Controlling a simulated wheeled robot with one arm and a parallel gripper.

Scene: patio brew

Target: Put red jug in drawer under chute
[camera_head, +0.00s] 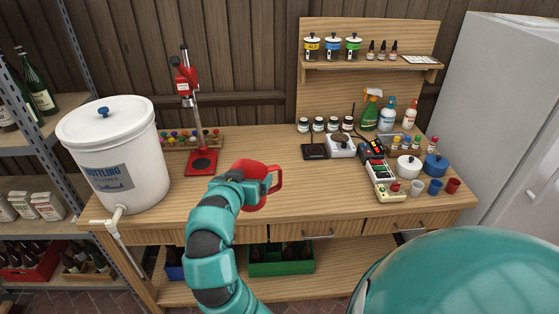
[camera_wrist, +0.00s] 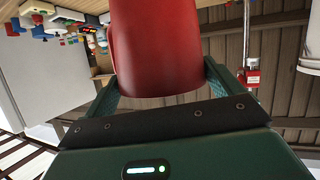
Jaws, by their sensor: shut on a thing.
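The red jug (camera_head: 274,180) is in the air over the front of the wooden workbench, its handle to the right. It also fills the upper middle of the wrist view (camera_wrist: 155,50). My gripper (camera_wrist: 160,75) is shut on the jug, a finger on each side. In the head view my arm hides the fingertips and part of the jug. Drawer fronts (camera_head: 343,226) with metal handles run along the workbench's front edge and look shut. My arm covers part of this row on the left. I cannot pick out a chute.
A white bottling bucket (camera_head: 122,165) with a tap stands at the workbench's left end, beside a red capper (camera_head: 201,162). Scales, a pale device (camera_head: 383,181), pots and small cups crowd the right. The middle top is clear. A green crate (camera_head: 281,267) sits on the shelf below.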

